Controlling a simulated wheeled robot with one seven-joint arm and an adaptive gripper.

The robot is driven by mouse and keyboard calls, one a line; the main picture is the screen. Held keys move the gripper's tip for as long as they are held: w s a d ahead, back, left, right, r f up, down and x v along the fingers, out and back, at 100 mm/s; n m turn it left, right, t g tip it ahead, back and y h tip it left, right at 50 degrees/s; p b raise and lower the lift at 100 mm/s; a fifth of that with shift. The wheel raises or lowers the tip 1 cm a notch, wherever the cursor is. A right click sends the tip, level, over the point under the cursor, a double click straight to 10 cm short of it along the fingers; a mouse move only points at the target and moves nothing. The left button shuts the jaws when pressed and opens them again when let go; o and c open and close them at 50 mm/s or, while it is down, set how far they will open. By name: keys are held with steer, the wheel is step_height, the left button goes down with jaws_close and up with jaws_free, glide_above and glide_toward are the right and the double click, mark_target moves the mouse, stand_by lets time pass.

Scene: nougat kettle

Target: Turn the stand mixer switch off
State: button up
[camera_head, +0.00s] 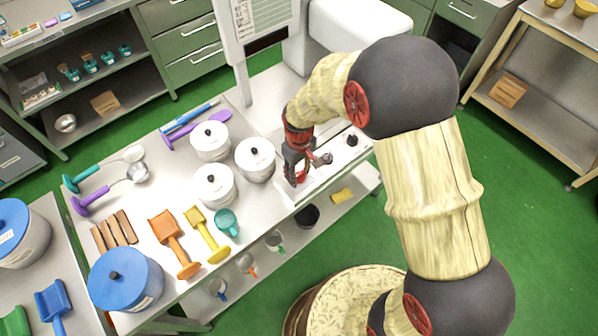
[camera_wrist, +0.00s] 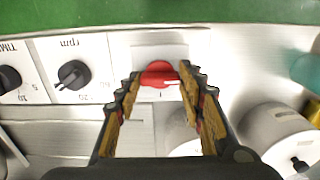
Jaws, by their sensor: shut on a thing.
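The stand mixer (camera_head: 342,160) is a white machine at the back right of the work table, its front panel partly hidden behind my gripper (camera_head: 297,172). In the wrist view the red switch (camera_wrist: 159,73) sits on a pale plate on the panel, with a small "I" mark beside it. My gripper (camera_wrist: 160,80) has one ribbed fingertip on each side of the red switch and is shut on it. The handle of the switch lies across the gap between the fingertips. Exact finger contact is hard to see.
In the wrist view a black rpm knob (camera_wrist: 74,74) and a timer knob (camera_wrist: 9,77) lie left of the switch. White lidded pots (camera_head: 255,160) stand close left of my gripper. Scoops (camera_head: 174,243) and a blue-lidded pot (camera_head: 126,278) fill the front left.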

mark_target(299, 174)
steer(key=o, duration=1.2)
step_height(299, 174, up, 12)
stand_by(0.4)
steer(key=s+d+r+m+t+b, duration=0.1)
steer(key=s+d+r+m+t, duration=0.1)
steer(key=s+d+r, duration=0.2)
steer(key=s+d+r+m+t+b, duration=0.1)
steer(key=s+d+r+m+b, duration=0.1)
steer(key=s+d+r, duration=0.3)
steer(key=s+d+r+m+t+b, duration=0.2)
steer(key=s+d+r, duration=0.3)
steer(key=s, duration=0.6)
steer(key=shift+d+r+m+t, duration=0.1)
steer(key=shift+r+m+t, duration=0.2)
steer(key=shift+r+m, duration=0.35)
